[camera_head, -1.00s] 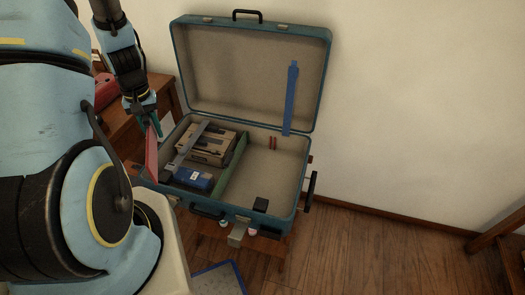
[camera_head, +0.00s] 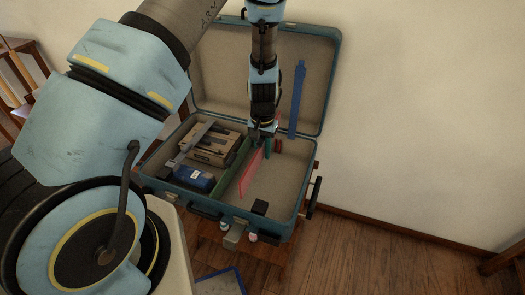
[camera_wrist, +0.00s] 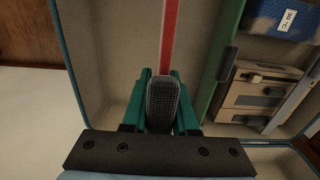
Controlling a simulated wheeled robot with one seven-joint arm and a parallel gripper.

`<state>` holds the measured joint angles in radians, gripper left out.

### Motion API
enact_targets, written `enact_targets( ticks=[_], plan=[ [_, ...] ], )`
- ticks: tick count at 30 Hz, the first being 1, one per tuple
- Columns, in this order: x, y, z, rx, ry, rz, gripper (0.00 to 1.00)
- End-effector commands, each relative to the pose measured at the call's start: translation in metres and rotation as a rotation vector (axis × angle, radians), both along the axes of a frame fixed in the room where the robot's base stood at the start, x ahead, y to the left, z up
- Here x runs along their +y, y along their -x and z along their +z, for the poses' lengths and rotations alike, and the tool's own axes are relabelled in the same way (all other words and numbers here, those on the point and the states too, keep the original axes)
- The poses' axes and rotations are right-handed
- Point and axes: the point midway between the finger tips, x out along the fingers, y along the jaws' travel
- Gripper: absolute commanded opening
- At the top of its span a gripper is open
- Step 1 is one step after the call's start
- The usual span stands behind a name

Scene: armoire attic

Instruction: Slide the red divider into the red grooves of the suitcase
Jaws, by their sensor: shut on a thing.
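The teal suitcase (camera_head: 300,212) stands open, its lid raised at the back. My gripper (camera_head: 264,136) is over the right compartment near the back wall, shut on the red divider (camera_head: 251,171). The divider is held upright, running front to back, just right of the green divider (camera_head: 232,168). Red groove strips (camera_head: 278,146) show on the back wall, just right of my gripper. In the wrist view, the gripper (camera_wrist: 163,98) has the red divider (camera_wrist: 171,38) between its teal fingers. I cannot tell whether the divider touches the suitcase floor.
The left compartment holds a tan box (camera_head: 211,146), a blue pack (camera_head: 196,178) and a grey bar (camera_head: 193,143). A blue strip (camera_head: 298,98) lies against the lid. The right compartment's floor is otherwise clear.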

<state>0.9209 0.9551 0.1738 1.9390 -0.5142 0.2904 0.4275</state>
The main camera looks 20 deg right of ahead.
Motion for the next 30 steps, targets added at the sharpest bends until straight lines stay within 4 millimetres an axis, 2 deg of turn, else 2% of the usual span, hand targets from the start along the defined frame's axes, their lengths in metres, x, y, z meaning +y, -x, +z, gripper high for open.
enact_targets(
  ticks=[7, 11, 24, 30],
  plan=[
    [0.001, 0.001, 0.001, 0.001, 0.001, 0.001, 0.0],
    [0.001, 0.0, -0.006, 0.0, 0.0, 0.001, 0.0],
    [0.001, 0.001, -0.045, 0.001, 0.0, 0.002, 0.0],
    [0.001, 0.0, -0.056, -0.001, 0.001, 0.0, 0.0]
  ],
)
